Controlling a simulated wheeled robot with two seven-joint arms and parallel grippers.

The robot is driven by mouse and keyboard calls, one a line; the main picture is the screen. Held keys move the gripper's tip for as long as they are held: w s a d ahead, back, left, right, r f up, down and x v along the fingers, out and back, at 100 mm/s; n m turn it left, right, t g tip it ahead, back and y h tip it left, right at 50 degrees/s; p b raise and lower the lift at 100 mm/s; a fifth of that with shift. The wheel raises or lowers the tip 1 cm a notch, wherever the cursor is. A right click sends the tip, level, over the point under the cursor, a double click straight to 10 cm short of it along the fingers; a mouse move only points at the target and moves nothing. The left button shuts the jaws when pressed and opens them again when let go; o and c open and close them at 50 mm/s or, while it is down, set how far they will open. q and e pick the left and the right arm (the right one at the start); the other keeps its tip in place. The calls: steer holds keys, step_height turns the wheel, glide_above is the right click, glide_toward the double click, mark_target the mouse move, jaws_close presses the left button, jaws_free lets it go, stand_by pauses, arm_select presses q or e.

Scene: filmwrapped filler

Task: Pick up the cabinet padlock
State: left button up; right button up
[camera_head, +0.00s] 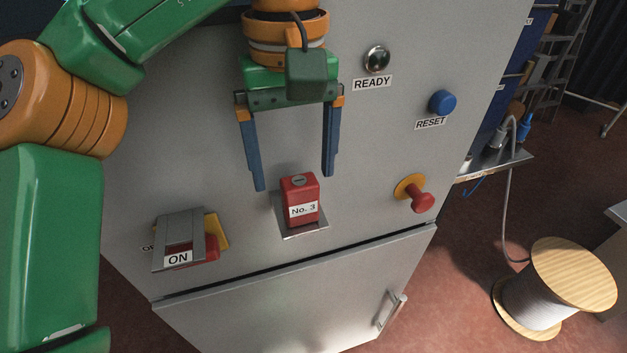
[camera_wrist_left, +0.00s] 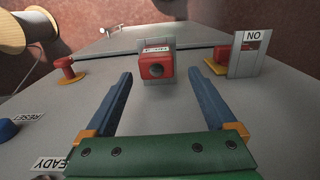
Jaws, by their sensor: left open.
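The cabinet padlock is a red block (camera_head: 300,203) labelled "No. 3", standing on a small metal plate (camera_head: 303,234) on the grey cabinet's sloping face. In the left wrist view the padlock (camera_wrist_left: 155,67) sits upper centre, ahead of the fingers. My left gripper (camera_head: 294,182) is open, its two blue fingers pointing at the padlock with a wide gap between them. The fingers lie to either side of its line and do not appear to touch it. The left gripper also shows in the left wrist view (camera_wrist_left: 165,85), with nothing between its fingers. My right gripper is not in view.
On the cabinet face are an "ON" switch (camera_head: 178,243) at left, a red knob on a yellow base (camera_head: 417,194) at right, a blue RESET button (camera_head: 442,101) and a READY lamp (camera_head: 377,59). A cable spool (camera_head: 553,290) stands on the floor at right.

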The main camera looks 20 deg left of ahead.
mark_target(301, 201)
arm_select(q)
steer(key=f, duration=0.5)
steer(key=shift+s+d+f, duration=0.35)
steer(key=shift+s, duration=0.05)
steer(key=shift+w+f, duration=0.15)
steer(key=shift+w, duration=0.1)
steer(key=shift+s, duration=0.2)
steer(key=c, duration=1.2)
steer(key=shift+w, duration=0.15)
jaws_close()
